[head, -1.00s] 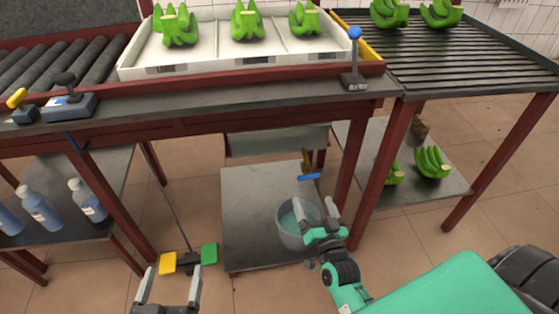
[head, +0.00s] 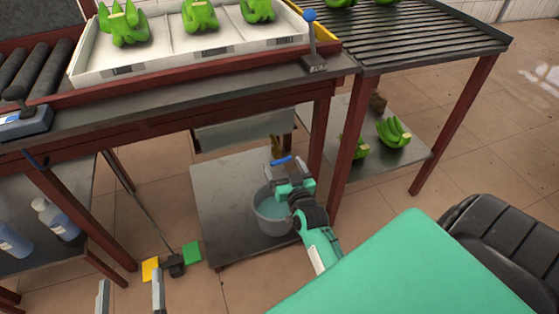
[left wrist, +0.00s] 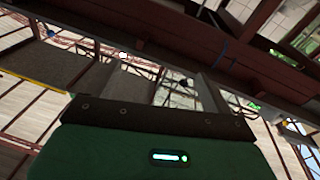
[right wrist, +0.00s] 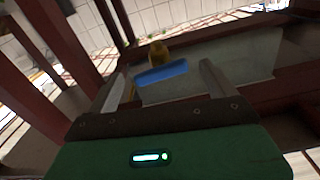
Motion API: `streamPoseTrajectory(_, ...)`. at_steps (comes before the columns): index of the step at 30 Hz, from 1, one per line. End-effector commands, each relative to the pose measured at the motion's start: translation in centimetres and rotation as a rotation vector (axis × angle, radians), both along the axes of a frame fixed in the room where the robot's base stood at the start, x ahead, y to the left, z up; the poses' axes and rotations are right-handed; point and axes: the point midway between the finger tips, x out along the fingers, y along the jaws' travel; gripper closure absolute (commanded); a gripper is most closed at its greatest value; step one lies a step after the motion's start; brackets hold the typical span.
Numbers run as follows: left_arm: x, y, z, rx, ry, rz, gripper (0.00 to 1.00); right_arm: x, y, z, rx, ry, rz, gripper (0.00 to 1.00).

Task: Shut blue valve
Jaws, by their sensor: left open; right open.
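The blue valve handle (head: 281,160) sits on a brass-coloured valve body (head: 276,146) under the bench, above a grey bucket. In the right wrist view the blue handle (right wrist: 162,74) lies between the two open fingers, slightly tilted, with the brass body (right wrist: 158,50) behind it. My right gripper (head: 286,172) is open and close to the handle; I cannot tell whether it touches. My left gripper (head: 130,290) is open and empty at the lower left of the head view, far from the valve.
The bucket (head: 271,212) with bluish liquid stands on a low grey shelf (head: 225,180). Red bench legs (head: 342,150) rise close to my right arm. Yellow and green pedals (head: 191,253) are on the floor near my left gripper. Banana bunches (head: 393,131) lie on the right lower shelf.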

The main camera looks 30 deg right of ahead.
Motion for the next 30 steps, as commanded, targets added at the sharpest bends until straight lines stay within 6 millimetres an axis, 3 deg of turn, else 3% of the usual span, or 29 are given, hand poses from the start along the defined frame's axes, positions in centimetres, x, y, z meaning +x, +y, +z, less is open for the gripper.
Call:
streamPoseTrajectory(3, 0.4, 0.4, 1.4, -0.018, -0.077, 0.014, 0.15, 1.7, -0.4, -0.1, 0.001, -0.002, 0.000, 0.13)
streamPoseTrajectory(9, 0.6, 0.9, 2.9, -0.037, -0.155, 0.029, 0.15, 3.3, -0.8, 0.0, 0.002, 0.000, 0.000, 0.13)
streamPoseTrajectory(20, 0.6, 1.0, 3.4, -0.041, -0.174, 0.032, 0.15, 3.6, -0.9, 0.0, 0.001, 0.000, 0.000, 0.13)
streamPoseTrajectory(27, 0.6, 1.0, 3.3, -0.041, -0.174, 0.032, 0.15, 3.6, -0.9, 0.0, 0.001, 0.000, 0.000, 0.57)
streamPoseTrajectory(30, 0.6, 1.0, 3.4, -0.041, -0.173, 0.032, 0.15, 3.6, -0.9, 0.0, 0.002, 0.000, 0.000, 0.57)
